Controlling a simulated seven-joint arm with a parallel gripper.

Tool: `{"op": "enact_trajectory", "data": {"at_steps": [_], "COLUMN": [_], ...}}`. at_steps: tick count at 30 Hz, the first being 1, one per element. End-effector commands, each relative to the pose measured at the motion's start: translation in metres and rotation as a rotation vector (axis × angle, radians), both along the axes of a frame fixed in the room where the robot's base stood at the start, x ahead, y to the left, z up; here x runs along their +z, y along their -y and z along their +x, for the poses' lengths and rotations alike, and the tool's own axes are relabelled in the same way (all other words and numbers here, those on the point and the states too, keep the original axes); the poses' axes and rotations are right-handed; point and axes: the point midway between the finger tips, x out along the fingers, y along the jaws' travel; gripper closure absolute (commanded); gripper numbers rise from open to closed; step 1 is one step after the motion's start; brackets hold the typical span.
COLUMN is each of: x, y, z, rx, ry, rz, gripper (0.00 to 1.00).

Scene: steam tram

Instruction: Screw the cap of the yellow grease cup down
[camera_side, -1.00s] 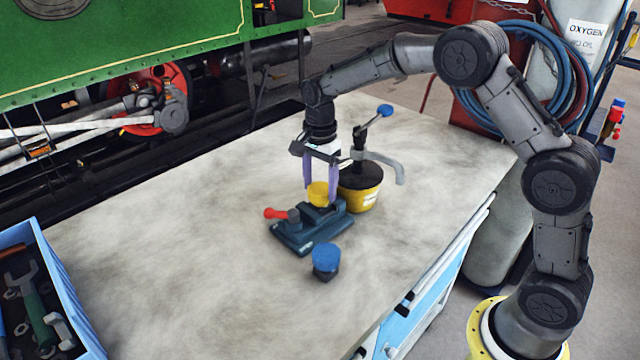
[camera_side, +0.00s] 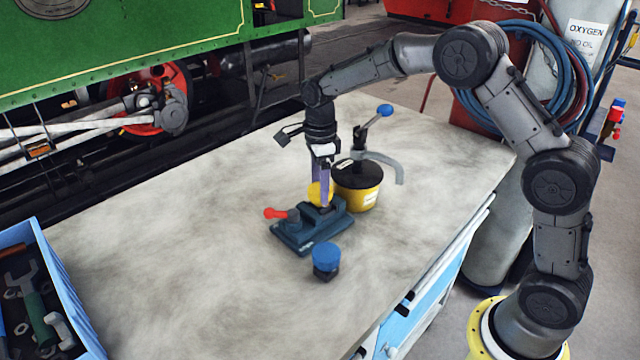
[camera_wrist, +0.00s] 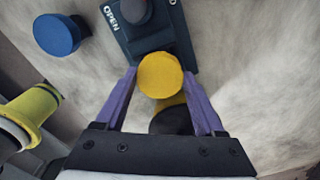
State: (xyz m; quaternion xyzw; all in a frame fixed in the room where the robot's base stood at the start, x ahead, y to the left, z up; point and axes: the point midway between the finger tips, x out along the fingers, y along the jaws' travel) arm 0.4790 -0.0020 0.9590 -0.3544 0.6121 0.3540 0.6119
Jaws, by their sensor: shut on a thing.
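The yellow grease cup's cap (camera_side: 316,193) sits at the rear end of the dark blue vise (camera_side: 308,230) on the bench. The wrist view shows the round yellow cap (camera_wrist: 160,75) from above, between the two purple fingers. My gripper (camera_side: 322,196) points down and is shut on the cap; it also shows in the wrist view (camera_wrist: 161,85).
A blue-capped cup (camera_side: 326,261) stands in front of the vise. A yellow tub with a black lid and pump lever (camera_side: 357,197) stands close behind my gripper. A blue crate of tools (camera_side: 50,262) is at the left edge.

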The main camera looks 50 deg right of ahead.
Motion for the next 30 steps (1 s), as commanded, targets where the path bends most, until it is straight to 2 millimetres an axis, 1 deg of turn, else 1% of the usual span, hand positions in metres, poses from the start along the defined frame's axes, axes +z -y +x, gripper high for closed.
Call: {"op": "enact_trajectory", "data": {"at_steps": [7,8,12,13,24,30], "x": [0.001,0.001,0.000,0.000,0.001,0.011], "y": [0.000,0.000,0.000,0.000,0.000,0.000], "z": [0.000,0.000,0.000,0.000,0.000,0.001], "rx": [-0.028,-0.040,-0.036,-0.035,-0.034,-0.034], "ry": [0.002,0.002,0.001,0.001,0.000,0.001], "rz": [0.001,0.001,0.000,0.000,0.000,0.000], "gripper": [0.92,0.28,0.02,0.00,0.00,0.00]}}
